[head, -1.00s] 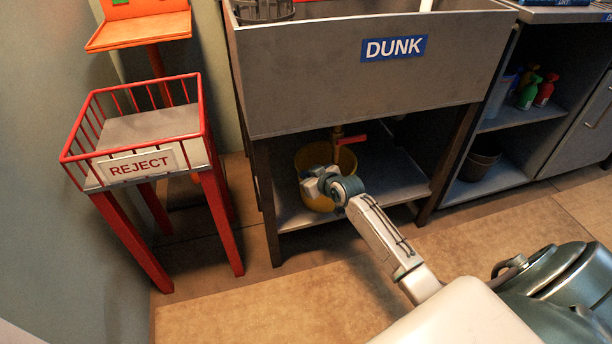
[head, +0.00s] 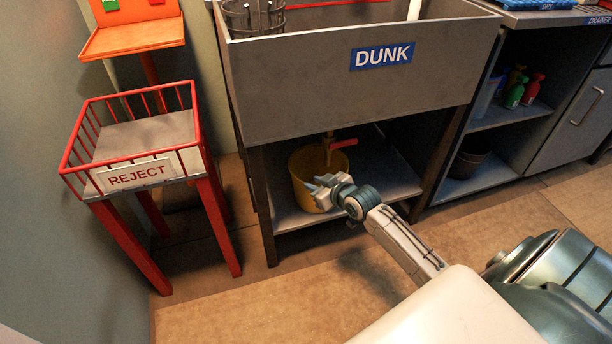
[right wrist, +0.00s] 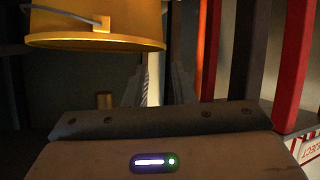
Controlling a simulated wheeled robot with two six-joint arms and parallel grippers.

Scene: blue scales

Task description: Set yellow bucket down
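The yellow bucket (head: 303,167) stands upright on the low shelf under the sink marked DUNK in the head view. My right gripper (head: 317,186) is just in front of the bucket and overlaps its lower right side in the picture. In the right wrist view, which is upside down, the bucket (right wrist: 95,22) fills the upper left with its rim and handle showing. There the fingers of my right gripper (right wrist: 160,85) look spread, with a gap between them and nothing held. My left gripper is not in view.
A red tap handle (head: 343,143) hangs over the bucket below the DUNK sink (head: 290,95). Sink legs flank the shelf (head: 400,185). A red REJECT stand (head: 137,174) is at the left. The floor (head: 260,310) in front is clear.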

